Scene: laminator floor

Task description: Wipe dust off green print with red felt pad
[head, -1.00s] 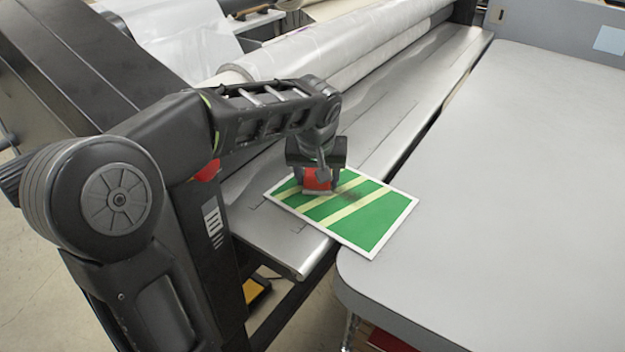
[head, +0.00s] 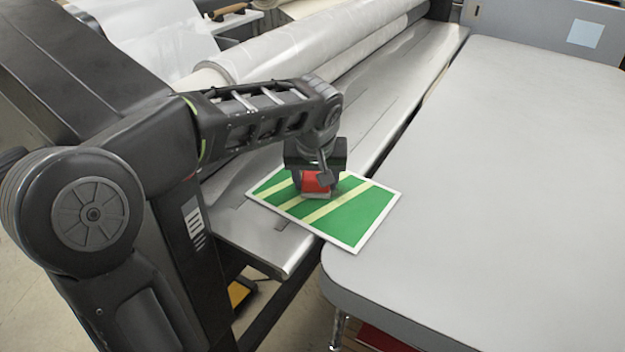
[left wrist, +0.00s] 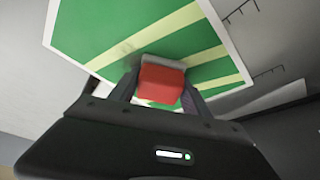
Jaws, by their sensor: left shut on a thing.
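The green print (head: 357,215) has pale yellow stripes and a white border. My left gripper (head: 316,190) is over the print, shut on the red felt pad (head: 315,181). The pad has a grey underside that appears to rest on the print. The left wrist view shows the red pad (left wrist: 161,84) between the fingers, with a faint dark dust smudge (left wrist: 125,48) on the print beside it. My right gripper is not in view.
The laminator's metal bed (head: 262,240) runs under the print, with a large film-wrapped roller (head: 300,50) behind it. A wide grey table (head: 480,180) stands to the right, mostly clear, with a light blue square (head: 584,33) on its far panel.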

